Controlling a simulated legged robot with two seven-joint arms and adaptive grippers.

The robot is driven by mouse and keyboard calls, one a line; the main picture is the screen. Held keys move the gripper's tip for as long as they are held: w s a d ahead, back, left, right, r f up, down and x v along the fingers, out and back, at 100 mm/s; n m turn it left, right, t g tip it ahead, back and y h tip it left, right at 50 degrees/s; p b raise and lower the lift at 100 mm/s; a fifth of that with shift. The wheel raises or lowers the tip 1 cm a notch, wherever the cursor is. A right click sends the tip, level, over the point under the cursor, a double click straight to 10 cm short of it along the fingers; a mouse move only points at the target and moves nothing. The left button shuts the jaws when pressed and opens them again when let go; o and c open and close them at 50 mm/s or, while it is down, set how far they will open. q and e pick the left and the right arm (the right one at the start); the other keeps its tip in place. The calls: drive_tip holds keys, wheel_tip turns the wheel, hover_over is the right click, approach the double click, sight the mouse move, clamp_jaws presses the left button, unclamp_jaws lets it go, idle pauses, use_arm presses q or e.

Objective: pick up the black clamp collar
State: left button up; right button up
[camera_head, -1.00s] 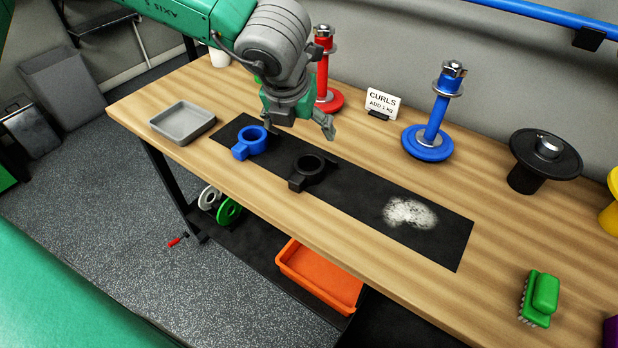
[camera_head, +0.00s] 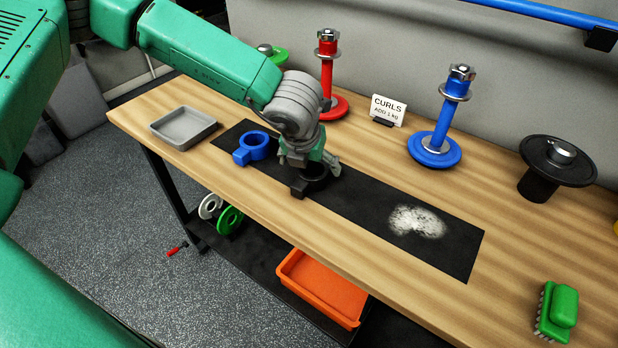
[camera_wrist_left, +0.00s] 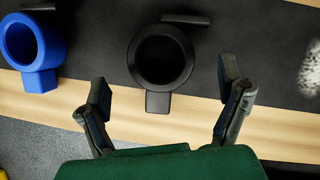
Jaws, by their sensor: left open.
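The black clamp collar (camera_head: 311,183) lies on the black mat (camera_head: 375,209) on the wooden bench. It also shows in the left wrist view (camera_wrist_left: 160,85), its ring flat and its block pointing toward my palm. My left gripper (camera_head: 318,170) is just above the collar in the head view and partly hides it. In the left wrist view the gripper (camera_wrist_left: 166,92) is open, one finger on each side of the collar's block, with gaps on both sides. The jaws hold nothing. My right gripper is not in view.
A blue clamp collar (camera_head: 252,149) lies on the mat left of the black one. A grey tray (camera_head: 183,128) is at the left. White powder (camera_head: 416,221) lies on the mat's right part.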

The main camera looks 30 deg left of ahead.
sight(312, 170)
use_arm(q)
drive_tip(key=x, duration=0.4)
drive_tip(key=shift+r, duration=0.1)
drive_tip(key=c, duration=1.4)
drive_tip(key=shift+r, duration=0.1)
